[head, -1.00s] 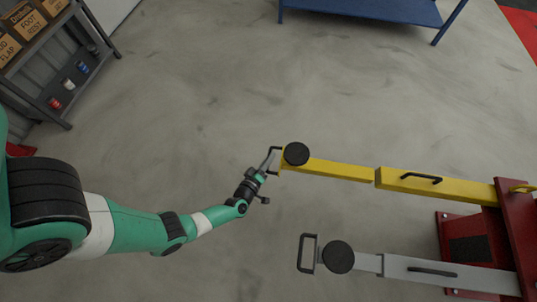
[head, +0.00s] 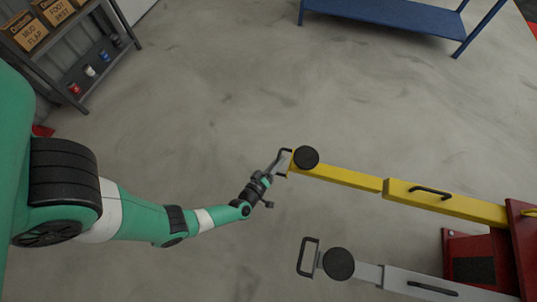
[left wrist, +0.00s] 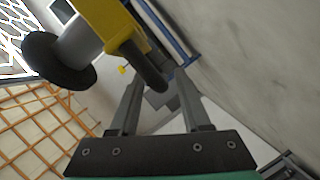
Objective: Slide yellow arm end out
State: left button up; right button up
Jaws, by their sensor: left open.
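The yellow arm (head: 350,178) runs from a red post at the right to a round black pad (head: 306,157) at its left end. A black loop handle (head: 288,152) sticks out past the pad. My left gripper (head: 279,163) is open at this handle. In the left wrist view the fingers of my left gripper (left wrist: 160,88) are apart, and the dark handle bar (left wrist: 150,72) reaches down between or just in front of their tips; contact is unclear. The yellow end (left wrist: 108,22) and the pad (left wrist: 58,62) show beyond. My right gripper is not in view.
A grey arm (head: 425,284) with its own pad and handle lies below the yellow one, joined to the red base (head: 470,258). A blue bench (head: 390,18) stands at the top. A shelf (head: 85,55) with boxes is at upper left. The floor between is clear.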

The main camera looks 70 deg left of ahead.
pick_arm(q)
jog(key=p+v, duration=0.3)
jog(key=v, duration=0.7)
jog(key=shift+p, duration=0.4)
